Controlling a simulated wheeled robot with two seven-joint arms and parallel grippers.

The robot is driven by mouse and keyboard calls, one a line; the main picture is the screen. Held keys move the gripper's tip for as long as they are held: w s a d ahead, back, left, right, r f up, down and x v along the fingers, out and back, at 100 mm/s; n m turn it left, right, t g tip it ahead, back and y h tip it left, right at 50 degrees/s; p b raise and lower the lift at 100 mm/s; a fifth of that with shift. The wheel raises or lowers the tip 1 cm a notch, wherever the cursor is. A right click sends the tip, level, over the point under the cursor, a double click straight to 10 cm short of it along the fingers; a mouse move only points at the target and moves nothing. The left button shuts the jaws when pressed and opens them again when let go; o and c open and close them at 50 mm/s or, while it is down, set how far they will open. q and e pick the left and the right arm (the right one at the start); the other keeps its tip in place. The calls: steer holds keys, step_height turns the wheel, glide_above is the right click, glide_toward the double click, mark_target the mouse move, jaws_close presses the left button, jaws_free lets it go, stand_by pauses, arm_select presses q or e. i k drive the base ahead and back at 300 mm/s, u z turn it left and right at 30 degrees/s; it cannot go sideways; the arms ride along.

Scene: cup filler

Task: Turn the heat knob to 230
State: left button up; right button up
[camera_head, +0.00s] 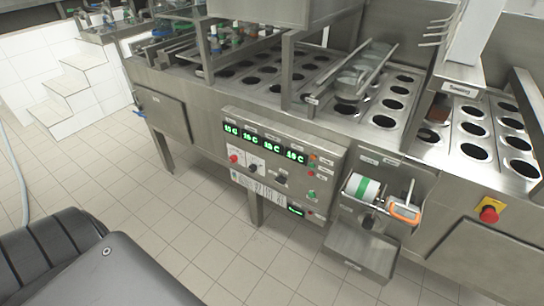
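The steel control panel (281,160) is on the front of the cup filler, in the middle of the view. It has a row of green digital readouts (264,143) across its upper part, each ending in C; their digits are too small to read surely. A dark rotary knob (281,179) sits in the middle of the panel. Two white plates with small switches or knobs (255,165) are to its left. The labels are too small to read, so I cannot tell which control is the heat knob or its setting. Neither of my grippers is in view.
A bin holder with a green-and-white roll (361,187) and an orange-and-white tool (405,212) juts out right of the panel. A red emergency button (489,214) is farther right. The tiled floor (190,215) before the panel is clear.

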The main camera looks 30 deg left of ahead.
mark_target(235, 158)
steer(key=u, duration=1.45)
steer(key=k, duration=0.6)
steer(key=z, duration=0.75)
steer(key=i, duration=1.25)
steer(key=z, duration=0.15)
